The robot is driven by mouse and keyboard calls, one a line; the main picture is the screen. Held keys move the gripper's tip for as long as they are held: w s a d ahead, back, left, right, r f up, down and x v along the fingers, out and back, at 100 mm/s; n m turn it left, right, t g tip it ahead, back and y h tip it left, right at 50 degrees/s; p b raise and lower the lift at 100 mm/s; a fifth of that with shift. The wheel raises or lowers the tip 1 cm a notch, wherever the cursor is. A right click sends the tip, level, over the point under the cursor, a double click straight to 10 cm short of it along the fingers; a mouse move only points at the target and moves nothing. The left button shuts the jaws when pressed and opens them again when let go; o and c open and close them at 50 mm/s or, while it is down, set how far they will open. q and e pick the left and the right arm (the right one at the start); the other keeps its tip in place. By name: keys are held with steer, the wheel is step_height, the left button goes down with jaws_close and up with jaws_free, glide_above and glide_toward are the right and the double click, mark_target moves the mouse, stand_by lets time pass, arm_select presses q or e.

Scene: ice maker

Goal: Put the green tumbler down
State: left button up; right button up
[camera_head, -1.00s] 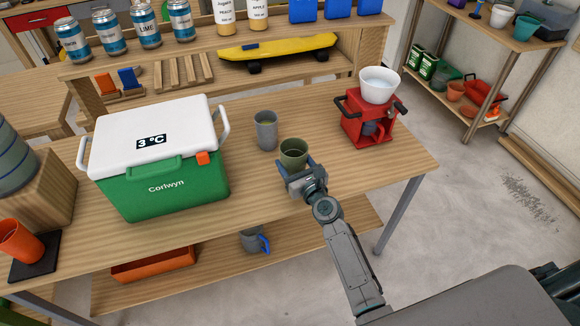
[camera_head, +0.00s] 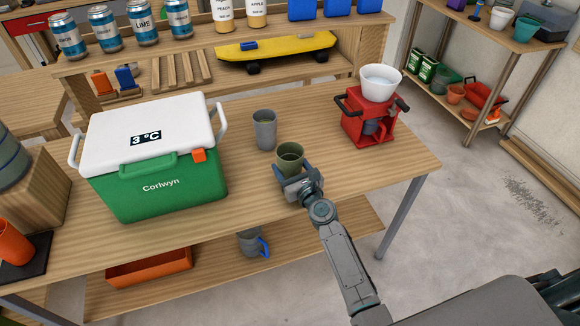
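The green tumbler (camera_head: 288,164) stands upright, open end up, at the front of the wooden table, right of the cooler. My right gripper is not in view.
A grey tumbler (camera_head: 264,130) stands just behind, to the left. A green and white cooler (camera_head: 170,190) fills the left of the table (camera_head: 400,160). A red ice machine (camera_head: 366,125) with a white bowl (camera_head: 380,82) stands at the right. Bare wood lies between them.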

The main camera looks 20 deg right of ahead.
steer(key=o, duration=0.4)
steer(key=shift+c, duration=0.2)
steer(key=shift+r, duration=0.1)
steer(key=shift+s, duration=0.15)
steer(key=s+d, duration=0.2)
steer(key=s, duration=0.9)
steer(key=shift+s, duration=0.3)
